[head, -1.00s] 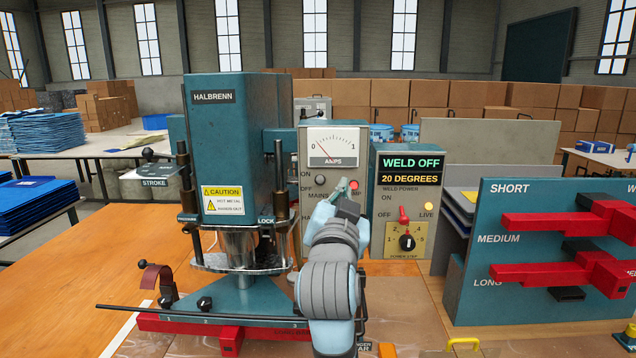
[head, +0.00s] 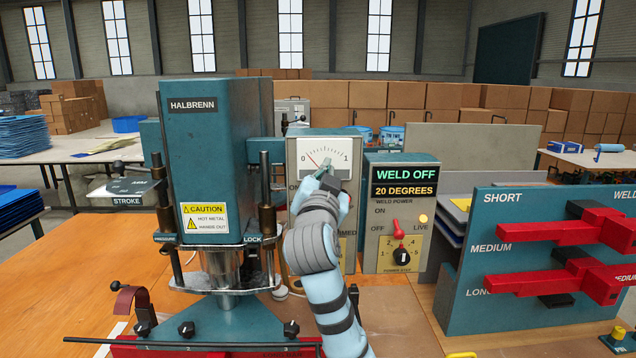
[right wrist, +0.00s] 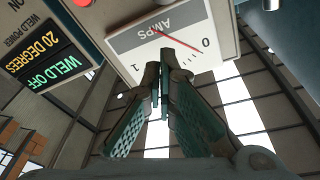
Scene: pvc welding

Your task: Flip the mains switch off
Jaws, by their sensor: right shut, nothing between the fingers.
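The mains panel (head: 296,150) carries an AMPS gauge (head: 325,155); its needle leans left of centre. My right gripper (head: 328,172) is shut and empty in front of the lower part of the gauge. The mains switch is hidden behind my right gripper and wrist in the head view. In the right wrist view, which is upside down, the shut fingers (right wrist: 166,65) overlap the gauge face (right wrist: 190,55). Small round parts sit at that view's top edge, cut off; I cannot tell whether one is the switch. My left gripper is not in view.
The weld unit (head: 370,215) beside the panel reads WELD OFF and 20 DEGREES, with a red lever (head: 397,228) and black knob (head: 402,257). The teal press (head: 215,150) stands close on the left.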

